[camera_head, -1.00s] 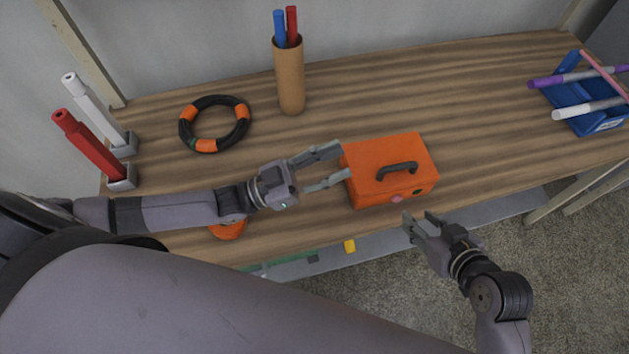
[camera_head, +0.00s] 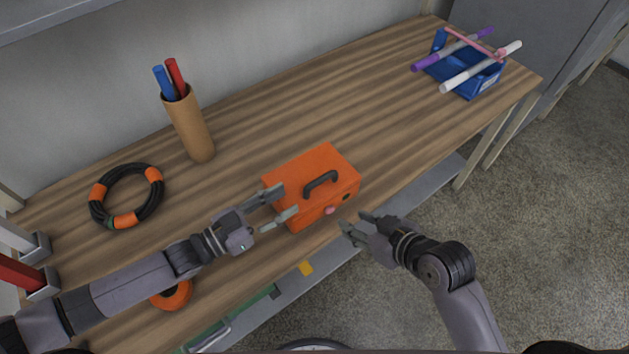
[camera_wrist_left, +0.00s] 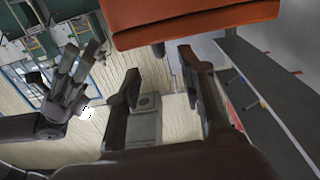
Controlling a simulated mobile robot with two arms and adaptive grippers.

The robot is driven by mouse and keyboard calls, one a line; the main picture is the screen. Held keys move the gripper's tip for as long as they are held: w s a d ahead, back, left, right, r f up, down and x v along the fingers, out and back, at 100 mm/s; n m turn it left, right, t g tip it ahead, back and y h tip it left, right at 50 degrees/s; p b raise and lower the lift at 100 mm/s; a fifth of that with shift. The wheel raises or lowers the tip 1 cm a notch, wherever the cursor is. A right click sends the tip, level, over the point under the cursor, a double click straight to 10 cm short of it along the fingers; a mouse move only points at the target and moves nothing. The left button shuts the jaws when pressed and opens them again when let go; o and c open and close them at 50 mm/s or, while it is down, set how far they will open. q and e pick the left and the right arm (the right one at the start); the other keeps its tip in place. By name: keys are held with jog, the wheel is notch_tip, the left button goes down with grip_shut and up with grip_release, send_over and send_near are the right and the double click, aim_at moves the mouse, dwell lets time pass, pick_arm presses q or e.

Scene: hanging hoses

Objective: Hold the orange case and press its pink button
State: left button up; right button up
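The orange case (camera_head: 308,172) with a dark handle (camera_head: 320,183) sits upright near the table's front edge. Its pink button (camera_head: 330,210) is on the front face, beside a dark round spot (camera_head: 346,197). My left gripper (camera_head: 284,204) is open at the case's left side, its fingertips overlapping the case's edge in the head view; contact is unclear. In the left wrist view, the case (camera_wrist_left: 190,18) lies beyond my spread left fingers (camera_wrist_left: 158,72). My right gripper (camera_head: 352,224) is open just off the case's front, near the button. It also shows in the left wrist view (camera_wrist_left: 78,62).
A blue tray (camera_head: 468,78) with pens is at the far right. An orange ring (camera_head: 172,296) lies by my left arm. The table's middle back is clear.

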aim_at(306, 190)
pick_arm(q)
jog(key=x, duration=0.9)
jog(key=shift+w+d, duration=0.1)
jog(key=shift+d, duration=0.05)
grip_shut()
dwell(0.4)
dwell(0.3)
jog(key=shift+f, duration=0.3)
pick_arm(e)
jog(key=shift+f, duration=0.1)
dwell(0.7)
jog(key=shift+c, duration=0.5)
